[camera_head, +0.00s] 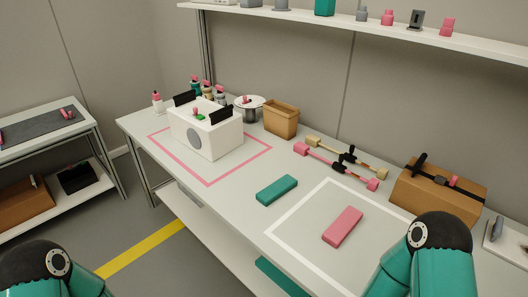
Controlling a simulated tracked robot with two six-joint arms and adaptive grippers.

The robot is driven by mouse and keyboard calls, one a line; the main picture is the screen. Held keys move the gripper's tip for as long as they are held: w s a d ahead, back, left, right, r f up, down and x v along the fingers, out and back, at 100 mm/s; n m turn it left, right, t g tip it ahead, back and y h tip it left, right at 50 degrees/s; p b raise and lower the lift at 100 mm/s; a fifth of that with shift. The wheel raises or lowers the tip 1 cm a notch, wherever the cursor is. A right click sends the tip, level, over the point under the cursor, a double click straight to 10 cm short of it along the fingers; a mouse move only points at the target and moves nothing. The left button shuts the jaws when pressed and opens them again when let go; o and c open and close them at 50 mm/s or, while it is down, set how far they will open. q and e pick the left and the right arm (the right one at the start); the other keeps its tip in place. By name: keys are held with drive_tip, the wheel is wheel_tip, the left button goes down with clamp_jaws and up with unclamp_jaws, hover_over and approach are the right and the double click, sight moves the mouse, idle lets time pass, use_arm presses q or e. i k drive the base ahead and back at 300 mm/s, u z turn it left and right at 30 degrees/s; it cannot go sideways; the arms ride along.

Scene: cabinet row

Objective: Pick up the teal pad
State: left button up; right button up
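The teal pad (277,190) is a rounded flat block lying on the white table (233,214), between the pink-outlined square and the white-outlined square. It is in plain view with nothing on it. A pink pad (343,227) of similar shape lies inside the white outline to its right. Teal arm parts of mine show at the bottom left and bottom right corners. Neither gripper shows in the head view, and both arms' visible parts are apart from the pad.
A white box-shaped device (222,142) stands in the pink outline. A cardboard bin (281,119), dumbbell-like tools (335,168) and a brown box (437,188) line the back. A shelf (370,34) hangs above. Bare tabletop surrounds the teal pad.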

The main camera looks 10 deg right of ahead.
sight(275, 190)
drive_tip(key=u, duration=0.75)
drive_tip(key=i, duration=0.8)
drive_tip(key=z, duration=0.3)
